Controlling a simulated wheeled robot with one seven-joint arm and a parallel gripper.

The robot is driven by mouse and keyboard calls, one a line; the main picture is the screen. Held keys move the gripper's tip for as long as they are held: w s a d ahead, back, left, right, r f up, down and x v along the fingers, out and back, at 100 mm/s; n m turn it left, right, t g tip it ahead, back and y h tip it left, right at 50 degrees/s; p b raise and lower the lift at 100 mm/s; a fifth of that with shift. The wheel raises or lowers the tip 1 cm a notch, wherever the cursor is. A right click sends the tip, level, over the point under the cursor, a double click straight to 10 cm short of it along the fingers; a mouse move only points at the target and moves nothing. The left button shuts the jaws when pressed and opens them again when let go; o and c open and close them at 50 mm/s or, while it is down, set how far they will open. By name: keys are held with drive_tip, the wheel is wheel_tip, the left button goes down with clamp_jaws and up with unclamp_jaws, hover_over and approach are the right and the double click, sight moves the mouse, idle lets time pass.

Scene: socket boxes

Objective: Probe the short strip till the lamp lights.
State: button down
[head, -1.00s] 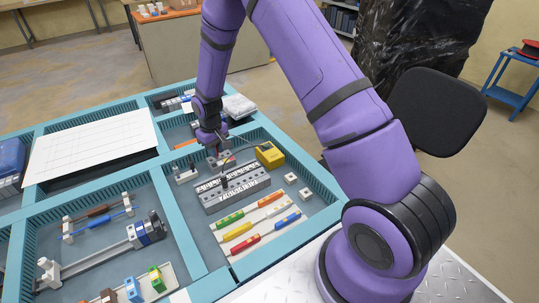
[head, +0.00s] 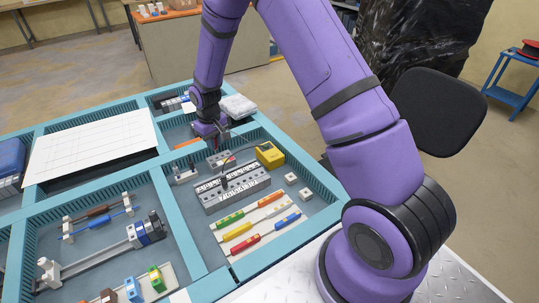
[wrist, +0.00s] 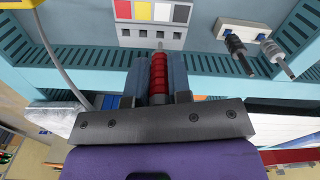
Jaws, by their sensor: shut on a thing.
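My gripper (head: 218,146) is shut on a red ribbed probe (wrist: 159,73). In the wrist view the metal tip points at the near edge of the short strip (wrist: 151,42). The tip looks close to the strip, but I cannot tell whether it touches. The short grey strip (head: 222,160) has a row of small holes and several coloured patches. It lies behind the longer lettered strip (head: 243,188). I cannot make out a lit lamp.
Colour-handled tools (head: 245,242) lie in front. Two small white blocks (head: 291,178) sit at the right. Teal divider walls (head: 187,238) bound the compartment.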

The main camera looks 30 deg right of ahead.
drive_tip(key=shift+r, duration=0.15)
wheel_tip(320, 180, up, 4)
drive_tip(key=a, duration=0.2)
drive_tip(key=shift+f, duration=2.55)
drive_tip(key=shift+f, duration=0.35)
drive_tip(key=c, duration=1.7)
unclamp_jaws()
clamp_jaws()
drive_tip(key=shift+a+f, duration=0.1)
drive_tip(key=shift+f, duration=0.85)
